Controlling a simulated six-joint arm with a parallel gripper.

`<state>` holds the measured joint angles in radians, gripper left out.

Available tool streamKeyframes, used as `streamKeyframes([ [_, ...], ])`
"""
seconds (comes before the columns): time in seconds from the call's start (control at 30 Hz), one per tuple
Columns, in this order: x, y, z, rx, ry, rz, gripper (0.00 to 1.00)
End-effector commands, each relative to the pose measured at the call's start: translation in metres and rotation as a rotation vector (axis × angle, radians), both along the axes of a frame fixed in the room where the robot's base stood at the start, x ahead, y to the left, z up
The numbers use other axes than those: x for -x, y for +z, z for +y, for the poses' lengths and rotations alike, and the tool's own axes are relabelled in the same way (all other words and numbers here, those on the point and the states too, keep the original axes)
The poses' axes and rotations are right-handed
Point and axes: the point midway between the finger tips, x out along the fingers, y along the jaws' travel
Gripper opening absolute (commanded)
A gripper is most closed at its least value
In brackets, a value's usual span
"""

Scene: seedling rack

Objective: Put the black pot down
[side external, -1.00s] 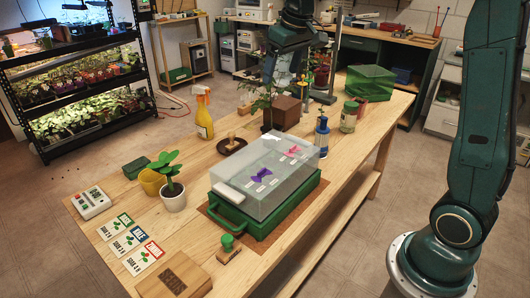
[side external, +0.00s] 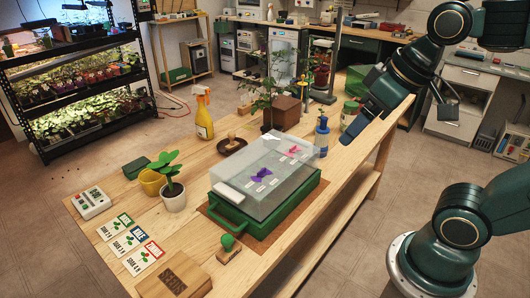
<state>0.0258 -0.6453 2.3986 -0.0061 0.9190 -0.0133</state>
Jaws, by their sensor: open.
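A leafy plant (side external: 266,94) stands upright at the back of the wooden table, beside a brown box. A dark pot (side external: 267,119) shows narrowly at its base, left of the box; I cannot make out its full outline. My gripper (side external: 368,142) is at the table's right edge, well to the right of the plant and apart from it. Its fingers are open and hold nothing.
A brown box (side external: 286,111) adjoins the plant. A clear-lidded green case (side external: 250,215) fills the middle of the table. A blue bottle (side external: 322,138), a lidded jar (side external: 349,114) and a yellow spray bottle (side external: 204,120) stand nearby.

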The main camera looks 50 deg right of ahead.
Motion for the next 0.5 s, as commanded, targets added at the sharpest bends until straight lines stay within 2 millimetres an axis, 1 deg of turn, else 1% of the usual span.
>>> streamKeyframes([
  [0.03, 0.009, -0.005, 0.002, -0.001, 0.004, -0.009, 0.80],
  [0.2, 0.024, -0.017, 0.004, -0.004, 0.007, -0.022, 0.80],
  [0.47, 0.028, -0.020, 0.004, -0.005, 0.008, -0.022, 0.80],
  [0.5, 0.028, -0.020, 0.004, -0.005, 0.008, -0.022, 0.74],
])
